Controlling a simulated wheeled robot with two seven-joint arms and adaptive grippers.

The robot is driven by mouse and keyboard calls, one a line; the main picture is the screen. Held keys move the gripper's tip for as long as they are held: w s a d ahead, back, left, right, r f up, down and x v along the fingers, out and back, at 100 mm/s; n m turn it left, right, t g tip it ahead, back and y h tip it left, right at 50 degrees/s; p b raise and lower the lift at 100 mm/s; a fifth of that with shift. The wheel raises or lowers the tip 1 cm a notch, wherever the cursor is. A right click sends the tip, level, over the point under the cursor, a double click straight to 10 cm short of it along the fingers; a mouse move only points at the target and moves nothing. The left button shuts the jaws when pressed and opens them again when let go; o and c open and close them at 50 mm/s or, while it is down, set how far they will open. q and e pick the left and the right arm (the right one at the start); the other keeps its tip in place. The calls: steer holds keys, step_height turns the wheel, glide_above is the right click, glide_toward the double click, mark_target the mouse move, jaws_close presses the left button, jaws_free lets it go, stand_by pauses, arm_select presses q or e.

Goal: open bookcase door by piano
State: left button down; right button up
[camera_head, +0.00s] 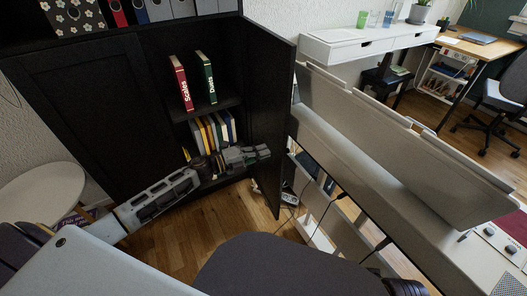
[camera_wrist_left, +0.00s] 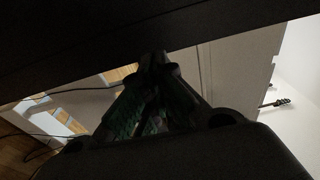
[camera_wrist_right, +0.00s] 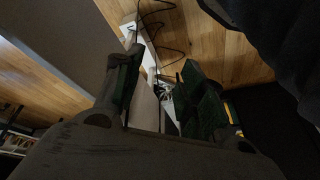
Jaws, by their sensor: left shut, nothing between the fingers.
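The black bookcase (camera_head: 150,60) stands at the left in the head view. Its right door (camera_head: 270,95) stands swung out toward the piano, showing the shelves inside. Its left door (camera_head: 75,105) is closed. My left gripper (camera_head: 265,151) is shut and empty, with its tips in front of the inner face of the open door; whether they touch it I cannot tell. Its closed fingers show in the left wrist view (camera_wrist_left: 155,62) below a dark panel. My right gripper (camera_wrist_right: 160,78) has its fingers apart and nothing between them; its fingers are not visible in the head view.
The white piano (camera_head: 400,160) stands right of the open door, close to it. Books (camera_head: 215,130) fill part of the shelves. A dark rounded seat (camera_head: 290,268) is in front. A round white table (camera_head: 40,190) is at left. Cables lie on the wooden floor (camera_head: 180,250).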

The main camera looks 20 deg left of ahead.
arm_select(q)
steer(key=p+v, duration=0.1)
steer(key=v, duration=0.8)
steer(key=shift+s+p, duration=0.2)
steer(key=shift+p, duration=0.2)
arm_select(e)
steer(key=f, duration=0.2)
steer(key=shift+w+d+f+g, duration=0.15)
steer(key=shift+d+f+g, duration=0.05)
steer(key=shift+f+g, duration=0.1)
